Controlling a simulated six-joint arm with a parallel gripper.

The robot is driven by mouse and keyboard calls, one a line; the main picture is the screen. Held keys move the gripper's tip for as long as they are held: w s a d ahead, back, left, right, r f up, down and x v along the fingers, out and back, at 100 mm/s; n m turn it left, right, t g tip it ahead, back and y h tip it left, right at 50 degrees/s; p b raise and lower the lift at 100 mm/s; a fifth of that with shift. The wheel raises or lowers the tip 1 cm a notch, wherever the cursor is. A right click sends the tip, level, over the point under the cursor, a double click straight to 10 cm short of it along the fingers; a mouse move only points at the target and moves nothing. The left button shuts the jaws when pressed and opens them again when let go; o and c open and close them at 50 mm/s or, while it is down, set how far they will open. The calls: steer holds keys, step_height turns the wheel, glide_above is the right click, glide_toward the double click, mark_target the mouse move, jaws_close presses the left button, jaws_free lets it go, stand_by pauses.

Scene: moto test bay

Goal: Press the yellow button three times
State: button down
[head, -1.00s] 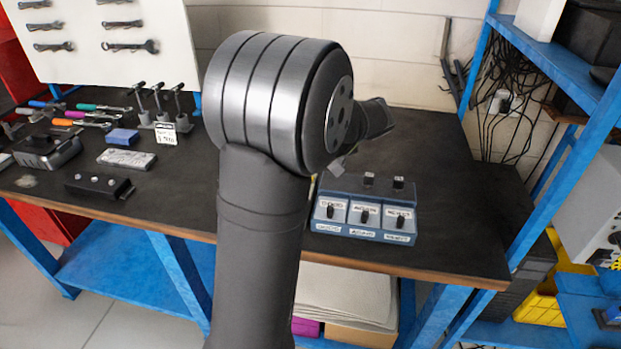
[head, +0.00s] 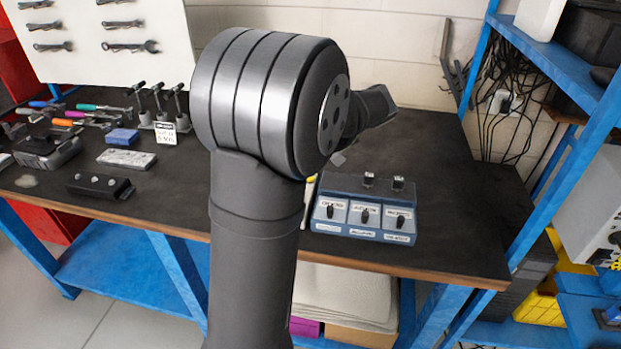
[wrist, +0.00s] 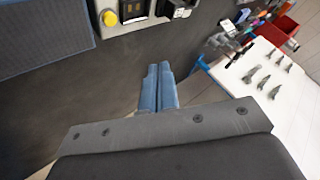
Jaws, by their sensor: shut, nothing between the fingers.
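The yellow button (wrist: 109,18) shows in the wrist view as a round yellow cap at the top, left of centre, on a pale housing. My gripper (wrist: 152,68) is shut and empty, its two bluish fingers side by side. In that picture its tips are below and right of the button, with a clear gap between them. In the head view my own arm hides most of the button's area; only a small yellow sliver (head: 311,179) shows beside the arm. My gripper is mostly hidden there too.
A blue switch box (head: 362,212) with several black switches stands on the dark workbench (head: 440,240), right of my arm. A blue-edged grey panel (wrist: 40,30) lies left of the button. Tools and small boxes fill the bench's left side. Blue shelving (head: 545,40) stands at right.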

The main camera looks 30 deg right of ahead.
steer(key=shift+f, duration=3.9)
steer(key=shift+f, duration=0.15)
steer(key=shift+f, duration=0.25)
steer(key=shift+f, duration=0.4)
steer(key=shift+r, duration=0.85)
steer(key=shift+r, duration=2.5)
